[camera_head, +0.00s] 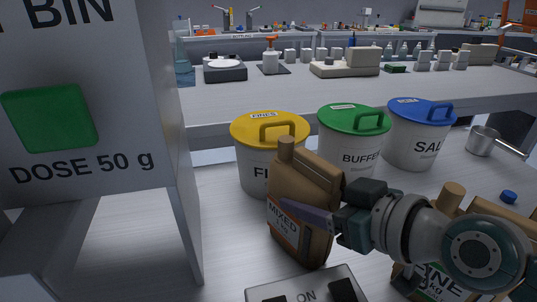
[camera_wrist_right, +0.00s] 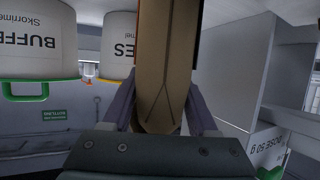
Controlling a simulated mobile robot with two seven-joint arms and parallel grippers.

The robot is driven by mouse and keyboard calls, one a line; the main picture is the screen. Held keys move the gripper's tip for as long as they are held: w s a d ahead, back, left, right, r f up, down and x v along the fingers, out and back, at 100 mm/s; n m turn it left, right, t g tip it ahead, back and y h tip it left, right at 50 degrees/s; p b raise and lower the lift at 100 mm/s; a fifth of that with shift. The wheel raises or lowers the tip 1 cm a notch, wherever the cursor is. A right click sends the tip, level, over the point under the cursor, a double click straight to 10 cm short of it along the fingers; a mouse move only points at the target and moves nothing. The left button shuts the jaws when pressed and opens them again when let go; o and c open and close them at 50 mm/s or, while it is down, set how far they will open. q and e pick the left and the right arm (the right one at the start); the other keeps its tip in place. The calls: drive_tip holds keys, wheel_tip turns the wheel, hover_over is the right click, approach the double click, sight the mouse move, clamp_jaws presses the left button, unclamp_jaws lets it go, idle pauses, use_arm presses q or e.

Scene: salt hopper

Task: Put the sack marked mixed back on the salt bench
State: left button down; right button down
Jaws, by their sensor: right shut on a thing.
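In the right wrist view the sack (camera_wrist_right: 165,45) fills the space between the two fingers (camera_wrist_right: 161,108). The sack's bottom is close to the grey bench (camera_head: 225,240); I cannot tell if it touches. My left gripper is not in view.
Buckets with yellow (camera_head: 270,128), green (camera_head: 354,118) and blue (camera_head: 421,110) lids stand behind the sack. A dose bin (camera_head: 85,175) blocks the left. A switch box (camera_head: 305,287) is in front. A second sack (camera_head: 440,288) is partly behind my right arm. A metal pot (camera_head: 482,141) stands right.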

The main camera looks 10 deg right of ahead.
drive_tip(key=shift+c, duration=0.9)
unclamp_jaws()
drive_tip(key=shift+f, duration=0.1)
drive_tip(key=shift+r, duration=0.25)
drive_tip(key=p+v, duration=0.3)
drive_tip(key=v, duration=0.8)
drive_tip(key=s+a+g, duration=0.1)
drive_tip(key=s, duration=0.1)
drive_tip(key=s+a+f+g, duration=0.1)
drive_tip(key=s, duration=0.1)
drive_tip(key=s+a+f+g, duration=0.1)
drive_tip(key=s+a, duration=0.1)
drive_tip(key=shift+g+h, duration=0.3)
drive_tip(key=shift+g, duration=0.1)
drive_tip(key=s+d+m+g+h, duration=0.3)
drive_tip(key=s+d+g+h, duration=0.1)
drive_tip(key=s, duration=0.5)
drive_tip(key=shift+d+g+h, duration=0.3)
drive_tip(key=shift+d+g, duration=0.05)
drive_tip(key=shift+g, duration=0.05)
